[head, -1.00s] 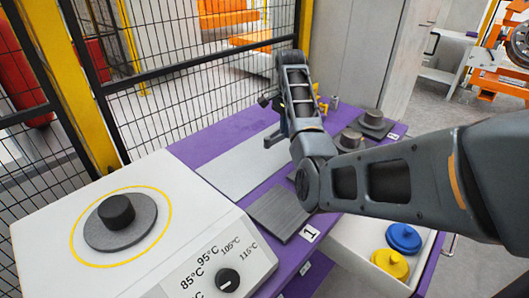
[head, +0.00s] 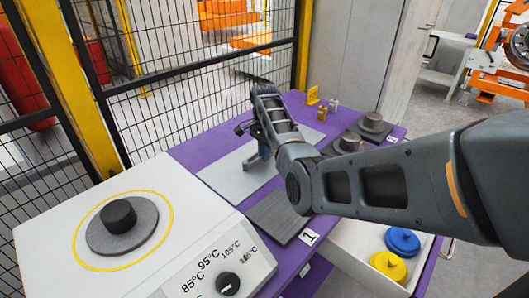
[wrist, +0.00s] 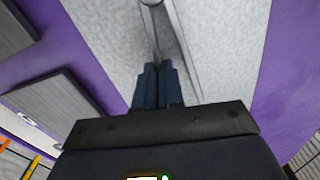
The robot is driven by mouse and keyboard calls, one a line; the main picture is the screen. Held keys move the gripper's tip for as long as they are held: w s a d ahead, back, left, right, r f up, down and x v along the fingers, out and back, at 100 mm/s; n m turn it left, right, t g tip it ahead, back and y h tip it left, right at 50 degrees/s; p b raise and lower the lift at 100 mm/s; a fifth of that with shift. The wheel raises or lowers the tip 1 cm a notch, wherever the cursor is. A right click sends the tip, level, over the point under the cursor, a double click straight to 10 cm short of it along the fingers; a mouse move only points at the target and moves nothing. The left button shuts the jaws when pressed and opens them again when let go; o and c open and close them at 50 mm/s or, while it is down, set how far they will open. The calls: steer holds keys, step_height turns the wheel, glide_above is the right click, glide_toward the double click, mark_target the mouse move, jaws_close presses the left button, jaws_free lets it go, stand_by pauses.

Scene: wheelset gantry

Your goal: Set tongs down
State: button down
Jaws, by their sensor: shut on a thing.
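My gripper (wrist: 156,84) is shut on the metal tongs (wrist: 181,45), whose two thin bars run away from the fingertips to a round joint at the top edge of the wrist view. The tongs lie over a light grey speckled mat; I cannot tell whether they touch it. In the head view my gripper (head: 254,163) points down over the grey mat (head: 222,181) on the purple table, and the tongs cannot be made out there.
A white heater (head: 60,240) with a dial holds a dark round part (head: 119,218) at the left. A dark plate (head: 276,216) marked 1 lies near the mat. Dark parts (head: 372,127) stand behind my arm. An open drawer holds blue (head: 402,240) and yellow (head: 389,265) pieces.

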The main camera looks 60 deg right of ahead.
steer(key=c, duration=1.7)
jaws_free()
steer(key=shift+f, duration=0.15)
steer(key=o, duration=0.4)
steer(key=shift+o, duration=0.2)
step_height(320, 180, up, 12)
steer(key=shift+r+b, duration=0.2)
steer(key=shift+b, duration=0.15)
